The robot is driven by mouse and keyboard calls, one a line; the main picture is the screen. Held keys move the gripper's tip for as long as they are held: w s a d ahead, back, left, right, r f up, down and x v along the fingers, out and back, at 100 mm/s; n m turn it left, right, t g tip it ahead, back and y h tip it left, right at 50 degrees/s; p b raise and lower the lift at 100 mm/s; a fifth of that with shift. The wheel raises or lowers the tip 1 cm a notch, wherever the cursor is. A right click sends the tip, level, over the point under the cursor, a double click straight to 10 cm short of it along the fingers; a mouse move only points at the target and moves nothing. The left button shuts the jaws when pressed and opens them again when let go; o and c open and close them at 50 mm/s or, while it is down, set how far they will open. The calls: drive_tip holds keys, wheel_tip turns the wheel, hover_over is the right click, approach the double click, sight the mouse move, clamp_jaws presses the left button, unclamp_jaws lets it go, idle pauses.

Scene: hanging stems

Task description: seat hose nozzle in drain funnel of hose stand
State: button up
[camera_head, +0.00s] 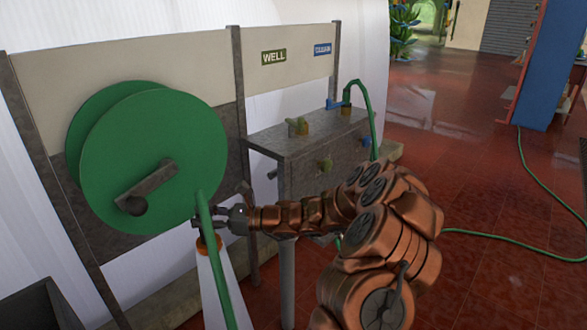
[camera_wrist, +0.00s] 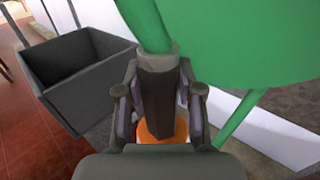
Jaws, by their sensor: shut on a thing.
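My gripper (camera_head: 210,222) is shut on a dark grey hose nozzle (camera_wrist: 157,95) in front of the green reel. In the wrist view the nozzle sits between both fingers, with a light grey collar and a green hose (camera_wrist: 145,25) at its upper end. A round orange piece (camera_wrist: 162,130) shows just under the nozzle. In the head view an orange piece (camera_head: 209,244) shows right below the fingers. I cannot tell whether it belongs to the nozzle or the drain funnel. No funnel can be clearly made out. The fingers hide most of the nozzle in the head view.
The hose stand has a large green reel (camera_head: 150,150) with a grey crank. A grey box (camera_head: 300,150) with several taps stands right of it, under WELL and blue signs. A dark open bin (camera_wrist: 85,75) is close by at lower left. Another hose crosses the red floor.

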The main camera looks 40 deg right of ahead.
drive_tip(key=w+d+m+t+h+b, duration=0.3)
drive_tip(key=d+m+h+b, duration=0.1)
drive_tip(key=d, duration=1)
drive_tip(key=w+d+m+t+h+b, duration=0.25)
drive_tip(key=d+h, duration=0.25)
drive_tip(key=d, duration=0.9)
drive_tip(key=shift+m+t, duration=0.25)
drive_tip(key=shift+t, duration=0.2)
drive_tip(key=f+b, duration=0.4)
drive_tip(key=b, duration=0.1)
drive_tip(key=shift+s+d+f, duration=0.1)
drive_tip(key=shift+s+f, duration=0.15)
drive_tip(key=shift+f, duration=0.15)
drive_tip(key=shift+f, duration=0.2)
drive_tip(key=shift+f, duration=0.7)
drive_tip(key=shift+f, duration=0.35)
drive_tip(key=shift+f+b, duration=0.65)
drive_tip(key=shift+f, duration=1.45)
drive_tip(key=shift+f, duration=0.3)
